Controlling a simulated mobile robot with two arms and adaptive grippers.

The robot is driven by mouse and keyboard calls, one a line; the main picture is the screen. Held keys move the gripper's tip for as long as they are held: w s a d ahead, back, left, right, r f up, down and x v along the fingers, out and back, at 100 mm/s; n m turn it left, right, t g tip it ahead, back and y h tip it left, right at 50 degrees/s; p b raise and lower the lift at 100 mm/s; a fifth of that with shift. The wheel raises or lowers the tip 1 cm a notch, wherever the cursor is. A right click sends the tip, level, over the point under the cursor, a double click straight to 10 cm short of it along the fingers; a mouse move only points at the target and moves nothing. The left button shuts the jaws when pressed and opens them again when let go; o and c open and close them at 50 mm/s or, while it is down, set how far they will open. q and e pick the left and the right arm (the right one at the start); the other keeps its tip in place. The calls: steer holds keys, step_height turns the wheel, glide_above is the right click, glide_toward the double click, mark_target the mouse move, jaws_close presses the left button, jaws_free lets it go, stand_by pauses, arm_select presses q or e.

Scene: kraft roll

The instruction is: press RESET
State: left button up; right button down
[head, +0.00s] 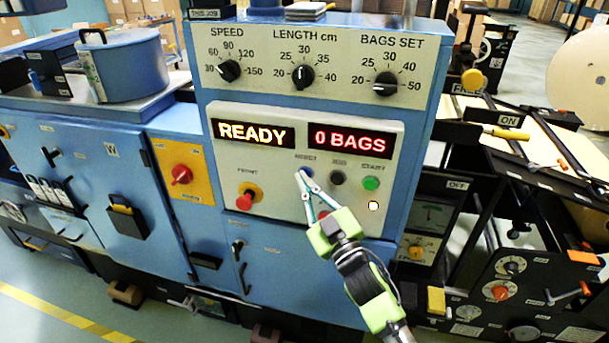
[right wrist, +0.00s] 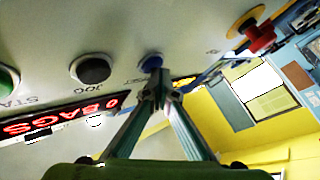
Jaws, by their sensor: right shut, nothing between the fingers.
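The RESET button (head: 306,172) is blue and sits on the light control panel, below and between the READY display (head: 252,133) and the 0 BAGS display (head: 336,141). My right gripper (head: 301,174) is shut and empty, with its fingertips at the button. In the right wrist view the shut fingertips (right wrist: 158,80) are just below the blue button (right wrist: 151,62) and partly overlap it. I cannot tell whether they touch it. My left gripper is not in view.
A black JOG button (head: 337,178) and a green START button (head: 371,183) are to the right of RESET. A red knob on yellow (head: 246,199) is to the left. Dials (head: 303,75) line the panel's top.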

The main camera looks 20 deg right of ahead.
steer(key=shift+s+a, duration=0.45)
steer(key=shift+s, duration=0.25)
steer(key=shift+f, duration=0.1)
steer(key=shift+s+a+p, duration=0.25)
steer(key=shift+s+a, duration=0.45)
steer(key=shift+s, duration=0.35)
steer(key=shift+s+a+p, duration=0.2)
steer(key=shift+s+a, duration=0.5)
steer(key=shift+s, duration=0.3)
